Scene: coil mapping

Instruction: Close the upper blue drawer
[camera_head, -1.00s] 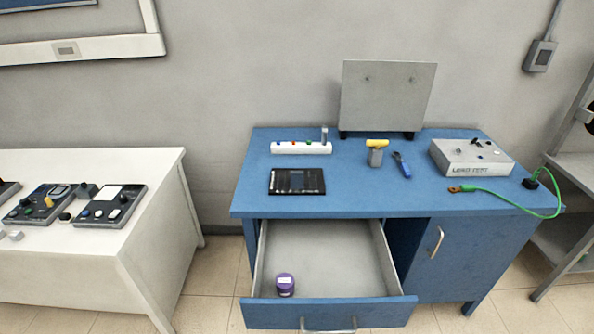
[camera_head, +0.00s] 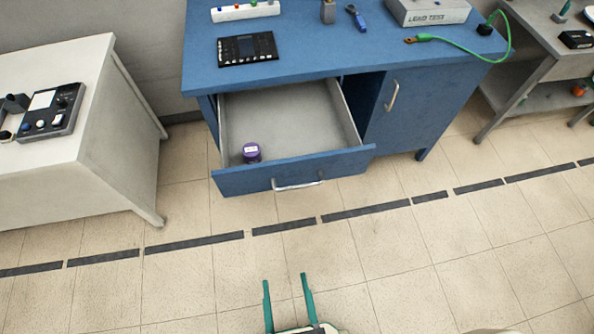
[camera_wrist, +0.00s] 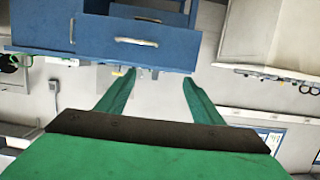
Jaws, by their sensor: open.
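The upper blue drawer (camera_head: 345,161) is pulled far out of the blue desk (camera_head: 305,72) in the head view. Its front carries a silver bar handle (camera_head: 298,184), and a purple-lidded jar (camera_head: 251,152) stands inside near the front left. My gripper (camera_head: 285,282) has green fingers and is open and empty. It is over the floor in front of the drawer, well apart from it. In the wrist view, which shows the scene upside down, the drawer front (camera_wrist: 165,52) and its handle (camera_wrist: 136,42) lie beyond my open fingers (camera_wrist: 160,80).
A white table (camera_head: 95,130) with control boxes stands at the left. A grey shelf (camera_head: 515,85) stands at the right. The desk top holds a black panel (camera_head: 247,49) and a lead test box (camera_head: 430,10). The floor before the drawer is clear, with a dark dashed line.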

